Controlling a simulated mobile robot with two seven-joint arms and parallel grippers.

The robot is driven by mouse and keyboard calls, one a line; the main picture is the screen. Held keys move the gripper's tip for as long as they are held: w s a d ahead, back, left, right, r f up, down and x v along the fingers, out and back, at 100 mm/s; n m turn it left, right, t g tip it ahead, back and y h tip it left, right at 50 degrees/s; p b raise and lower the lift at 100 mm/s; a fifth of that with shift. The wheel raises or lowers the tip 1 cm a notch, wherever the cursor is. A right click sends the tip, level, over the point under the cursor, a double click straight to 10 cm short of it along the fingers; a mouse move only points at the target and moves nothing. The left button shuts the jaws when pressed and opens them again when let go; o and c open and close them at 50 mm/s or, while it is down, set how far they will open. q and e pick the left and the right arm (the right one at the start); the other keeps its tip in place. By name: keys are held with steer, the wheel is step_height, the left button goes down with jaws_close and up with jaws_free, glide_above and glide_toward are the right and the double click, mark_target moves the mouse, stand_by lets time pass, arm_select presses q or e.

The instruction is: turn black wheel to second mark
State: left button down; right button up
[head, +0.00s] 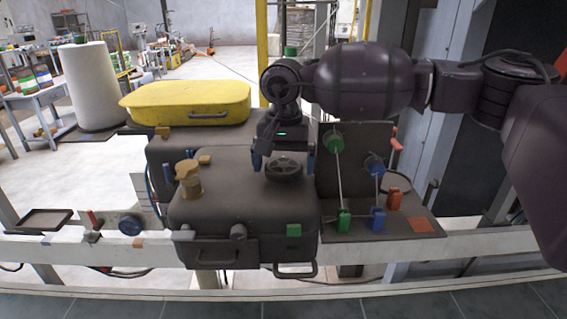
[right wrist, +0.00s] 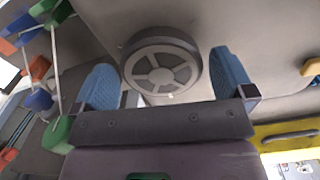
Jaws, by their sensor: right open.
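The black wheel (head: 284,170) is a round spoked handwheel on top of the dark machine box (head: 222,205) in the middle of the head view. In the right wrist view the wheel (right wrist: 160,66) shows its rim, spokes and hub. My right gripper (head: 283,160) is open above the wheel, with blue fingertips on either side of it. In the right wrist view the fingertips of the gripper (right wrist: 167,78) stand apart from the rim, with gaps on both sides. A small pale spot lies at the wheel's near edge; I cannot tell whether it is a mark. My left gripper is not in view.
A tan knob (head: 188,180) stands on the box left of the wheel. A yellow lid (head: 188,101) lies behind it. Right of the box, a dark panel carries a green pulley (head: 333,142), a blue pulley (head: 375,166) and rods. A rail (head: 480,236) runs in front.

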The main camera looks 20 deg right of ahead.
steer(key=shift+f, duration=0.35)
steer(key=shift+c, duration=0.3)
steer(key=c, duration=0.7)
